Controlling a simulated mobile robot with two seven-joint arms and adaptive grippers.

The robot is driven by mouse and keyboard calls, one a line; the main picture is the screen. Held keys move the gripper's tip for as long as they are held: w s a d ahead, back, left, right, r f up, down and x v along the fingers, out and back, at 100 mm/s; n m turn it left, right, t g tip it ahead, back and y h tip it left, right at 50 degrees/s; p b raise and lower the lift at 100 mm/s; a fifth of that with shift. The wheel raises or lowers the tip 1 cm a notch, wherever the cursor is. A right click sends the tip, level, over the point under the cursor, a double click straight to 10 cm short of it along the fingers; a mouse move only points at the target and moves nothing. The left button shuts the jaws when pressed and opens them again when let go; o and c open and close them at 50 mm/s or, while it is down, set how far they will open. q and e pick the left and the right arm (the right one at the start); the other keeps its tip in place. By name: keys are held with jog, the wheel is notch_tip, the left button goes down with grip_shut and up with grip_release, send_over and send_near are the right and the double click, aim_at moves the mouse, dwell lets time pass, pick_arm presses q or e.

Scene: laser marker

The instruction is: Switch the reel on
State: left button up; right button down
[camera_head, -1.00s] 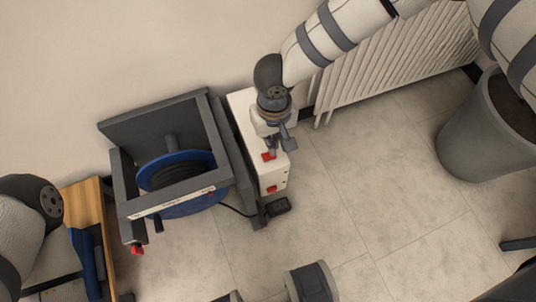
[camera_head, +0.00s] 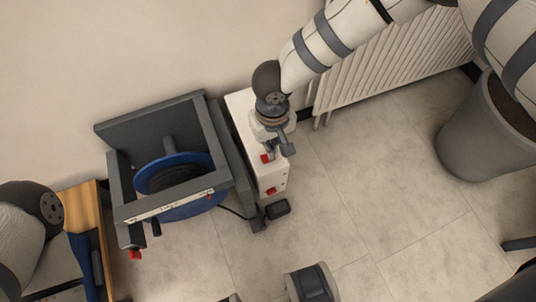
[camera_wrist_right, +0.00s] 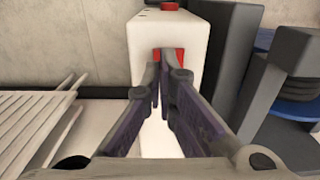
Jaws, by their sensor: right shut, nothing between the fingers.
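The reel is a blue drum (camera_head: 207,165) with dark windings inside a grey frame (camera_head: 218,130) by the wall. A white box (camera_head: 241,105) stands directly to its right, with a red switch (camera_head: 267,158) and a red button (camera_head: 271,191) on it. My right gripper (camera_head: 276,146) is shut and empty, over the white box close to the red switch. In the right wrist view, the closed fingertips (camera_wrist_right: 161,82) are in front of a red switch (camera_wrist_right: 180,56) and partly hide it. Whether they touch it I cannot tell. My left gripper is outside the view.
A ribbed white radiator (camera_head: 400,65) is on the wall at right, and a grey bin (camera_head: 470,140) stands beside it. A wooden-edged table (camera_head: 84,208) is at lower left. A small black block (camera_head: 277,209) lies on the floor.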

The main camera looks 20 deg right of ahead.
jog(key=shift+f+b, duration=0.65)
jog(key=shift+f, duration=0.55)
dwell(0.9)
jog(key=shift+r, duration=0.1)
notch_tip(320, 180, up, 7)
jog(key=p, duration=0.4)
jog(key=shift+p, duration=0.3)
